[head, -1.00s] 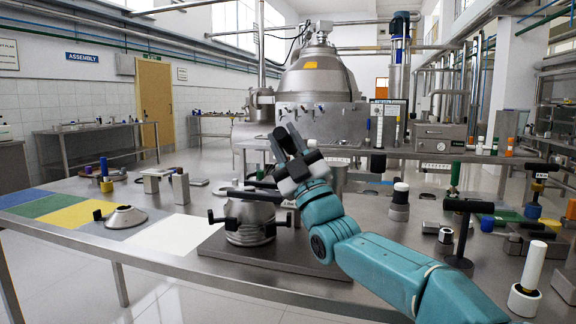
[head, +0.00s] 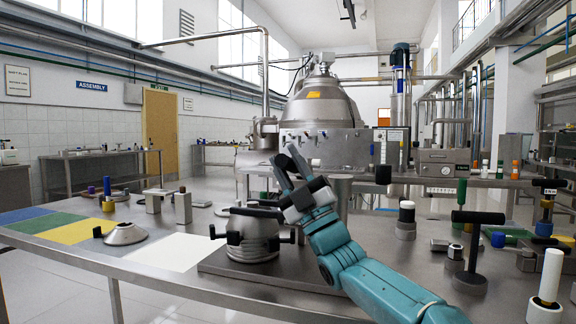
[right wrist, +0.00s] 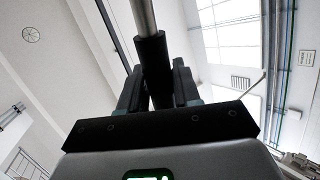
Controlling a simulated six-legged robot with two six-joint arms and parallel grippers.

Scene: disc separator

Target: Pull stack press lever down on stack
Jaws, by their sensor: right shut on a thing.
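The disc stack (head: 258,238) is a silver ribbed body with black side handles, standing on a grey plate (head: 270,270) on the steel table. My right gripper (head: 288,168) is above and just behind it in the head view, fingers pointing up and left. In the right wrist view, the gripper (right wrist: 158,95) is shut on a black cylindrical grip (right wrist: 153,62). A metal rod (right wrist: 143,15) runs up from the grip out of that frame. I take this for the press lever; its join to the stack is hidden. My left gripper is not in view.
A small silver cone (head: 124,234) sits left of a white mat (head: 178,251). A black T-handle (head: 474,240) and a white post (head: 546,285) stand to the right. A large separator machine (head: 325,115) stands behind the table.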

